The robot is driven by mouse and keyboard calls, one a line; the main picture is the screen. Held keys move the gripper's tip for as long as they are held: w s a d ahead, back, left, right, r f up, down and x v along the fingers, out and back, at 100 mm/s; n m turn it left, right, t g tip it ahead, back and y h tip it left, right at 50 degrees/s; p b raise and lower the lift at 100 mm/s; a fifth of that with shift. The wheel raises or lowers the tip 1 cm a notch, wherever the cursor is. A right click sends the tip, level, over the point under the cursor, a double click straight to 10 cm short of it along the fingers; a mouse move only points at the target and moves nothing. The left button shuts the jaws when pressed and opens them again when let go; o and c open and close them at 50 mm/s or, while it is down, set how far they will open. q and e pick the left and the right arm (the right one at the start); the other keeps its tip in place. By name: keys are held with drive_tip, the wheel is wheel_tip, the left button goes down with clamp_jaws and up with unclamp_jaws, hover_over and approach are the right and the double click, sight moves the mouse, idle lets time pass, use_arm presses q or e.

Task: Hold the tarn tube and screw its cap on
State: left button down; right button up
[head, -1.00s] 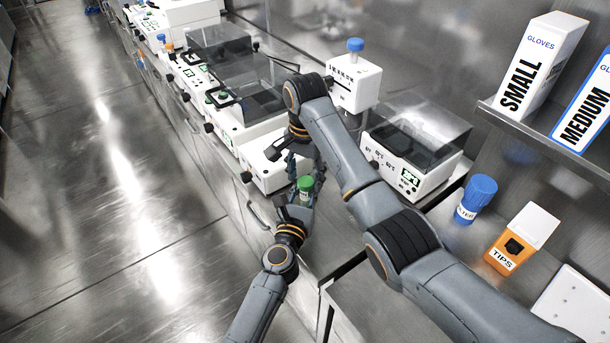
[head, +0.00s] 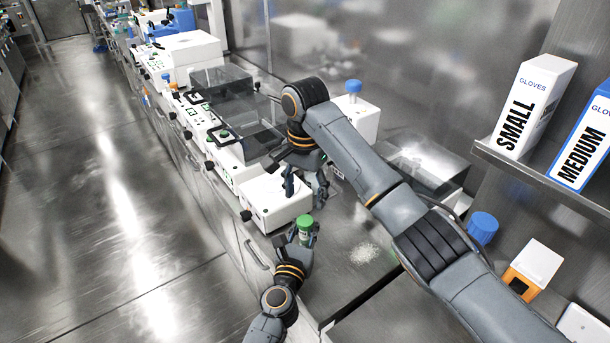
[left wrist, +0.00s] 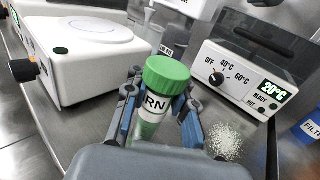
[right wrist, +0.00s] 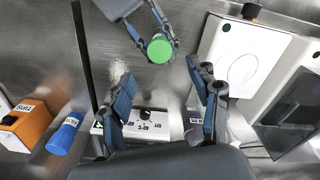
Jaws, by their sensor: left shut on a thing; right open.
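The tarn tube (left wrist: 153,118) is a clear tube with green contents and a white label ending in "RN". Its ribbed green cap (left wrist: 167,76) sits on top of it; I cannot tell how tight it is. My left gripper (head: 304,238) is shut around the tube's body and holds it upright above the bench, with the cap clear of the fingers. My right gripper (head: 306,190) is open and empty, apart from the cap. In the right wrist view, the cap (right wrist: 160,48) lies beyond the gap between my right fingertips (right wrist: 160,82).
A white round-topped device (left wrist: 90,45) stands near the tube. A heater with a dial (left wrist: 235,75) reads 20°C. A white granule pile (head: 365,253) lies on the bench. A blue filter container (head: 482,228) and orange tips box (head: 520,280) stand right.

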drive_tip(key=shift+r, duration=2.4)
use_arm(q)
drive_tip(key=c, duration=1)
unclamp_jaws()
drive_tip(key=shift+s, duration=0.1)
drive_tip(key=shift+s+f, duration=0.1)
drive_tip(key=shift+s, duration=0.2)
drive_tip(key=v, duration=1.1)
drive_tip(key=shift+s+a, duration=0.1)
drive_tip(key=shift+a, duration=0.1)
